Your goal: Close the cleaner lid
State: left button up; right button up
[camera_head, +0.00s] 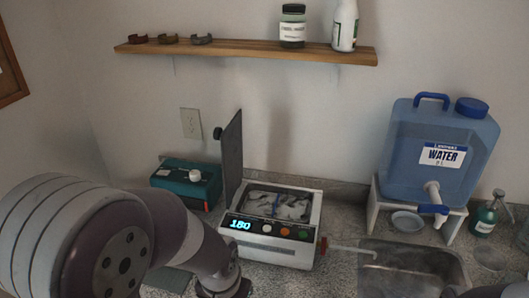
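The cleaner (264,249) is a white box on the speckled counter, with a blue lit display reading 180 and several coloured knobs on its front. Its top is open and shows a metallic basin (278,205) with something in it. The grey lid (232,154) stands upright along the left side of the box, with a dark knob on its left face. My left arm comes in from the lower left, and its wrist end (225,287) is in front and to the left of the cleaner. Its gripper fingers are not visible. My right gripper is not clearly visible.
A teal box (187,184) stands left of the lid. A metal sink (412,270) is at right, with a blue water container (440,150) on a white stand behind it. A green bottle (485,218) stands at far right. A wooden shelf (245,50) hangs above.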

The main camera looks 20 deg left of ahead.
aim_at(230, 138)
jog(key=j+z, duration=0.15)
jog(key=j, duration=0.5)
jog(key=k+j+z, duration=0.1)
jog(key=j, duration=0.6)
jog(key=k+j+z, duration=0.15)
jog(key=j, duration=0.5)
